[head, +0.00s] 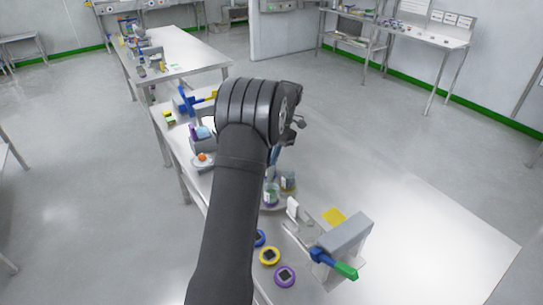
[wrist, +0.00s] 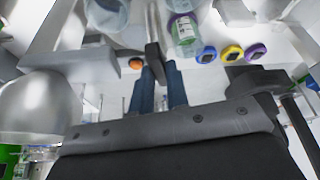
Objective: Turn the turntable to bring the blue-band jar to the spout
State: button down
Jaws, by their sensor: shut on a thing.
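In the wrist view, my gripper (wrist: 162,74) has its two blue fingers close together on a thin grey post (wrist: 153,50). One clear jar (wrist: 184,36) with a pale label and greenish and purple tints stands just right of the post. A second clear jar (wrist: 106,14) is cut off at the top edge, to the left. In the head view, two jars (head: 271,194) (head: 288,180) stand on a round turntable (head: 273,207), partly hidden by my arm. I cannot tell which jar has the blue band. The spout is not clearly identifiable.
In the wrist view, a large silver rounded vessel (wrist: 38,108) is at left. Open floor lies right of the bench.

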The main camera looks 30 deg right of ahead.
jog(key=shift+w+n+g, duration=0.1)
jog(key=shift+n+g, duration=0.5)
jog(key=shift+n, duration=1.2)
jog(key=shift+n+h, duration=0.4)
jog(key=shift+n, duration=0.1)
jog(key=c, duration=1.4)
grip_release()
jog(key=v, duration=0.7)
jog(key=shift+w+r, duration=0.2)
